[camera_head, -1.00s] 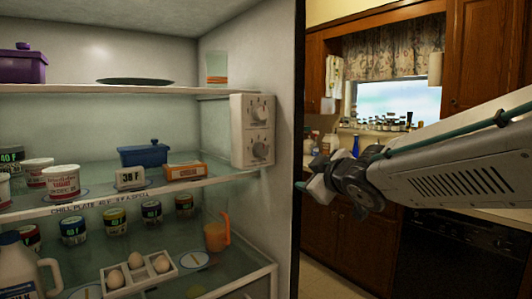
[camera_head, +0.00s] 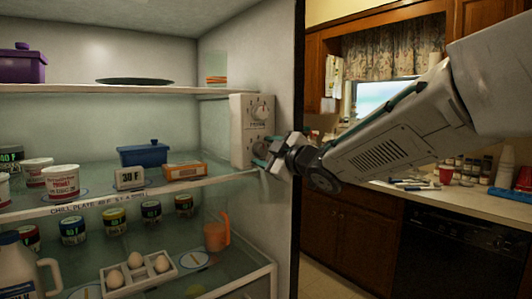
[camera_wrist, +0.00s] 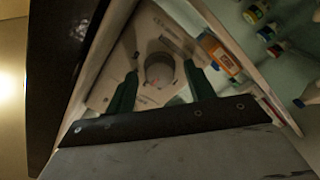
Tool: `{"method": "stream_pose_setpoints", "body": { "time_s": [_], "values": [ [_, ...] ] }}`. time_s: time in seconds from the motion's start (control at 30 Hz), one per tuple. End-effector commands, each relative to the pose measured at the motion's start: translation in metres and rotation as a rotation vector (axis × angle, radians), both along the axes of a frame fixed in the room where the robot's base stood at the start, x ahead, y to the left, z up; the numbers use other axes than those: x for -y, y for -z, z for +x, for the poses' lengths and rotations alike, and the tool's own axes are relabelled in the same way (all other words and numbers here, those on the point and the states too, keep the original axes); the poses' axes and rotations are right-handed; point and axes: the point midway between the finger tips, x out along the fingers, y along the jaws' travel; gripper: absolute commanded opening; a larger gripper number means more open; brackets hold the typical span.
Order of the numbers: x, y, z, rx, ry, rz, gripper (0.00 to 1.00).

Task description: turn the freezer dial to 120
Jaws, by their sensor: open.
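A white control panel (camera_head: 238,132) with two round dials is on the fridge's right inner wall. The upper dial (camera_head: 259,111) is in clear view. The lower dial is partly hidden by my gripper (camera_head: 267,152) in the head view. My gripper is open at the panel's lower part. In the wrist view, a grey round dial (camera_wrist: 159,71) sits between the two dark green fingers, with a gap on each side. The printed labels are too blurred to read, so I cannot tell which dial is the freezer's.
The fridge's dark front edge (camera_head: 298,80) stands close by my gripper. A blue lidded box (camera_head: 143,154), a 38 F display (camera_head: 130,179) and an orange carton (camera_head: 185,171) sit on the middle shelf. An orange jug (camera_head: 216,235) is below.

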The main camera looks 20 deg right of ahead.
Motion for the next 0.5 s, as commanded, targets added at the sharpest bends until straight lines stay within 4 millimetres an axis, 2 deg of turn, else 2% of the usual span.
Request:
{"method": "stream_pose_setpoints", "body": {
  "time_s": [0.23,0.27,0.4,0.5],
  "values": [
    [-0.0004,-0.0001,0.0012,0.0,0.0,0.0,0.54],
    [-0.0004,-0.0001,0.0011,0.0,0.0,0.0,0.48],
    [-0.0004,0.0001,0.001,-0.001,0.001,0.0,0.09],
    [-0.0004,0.0001,0.001,-0.001,0.001,0.0,0.09]
  ]
}}
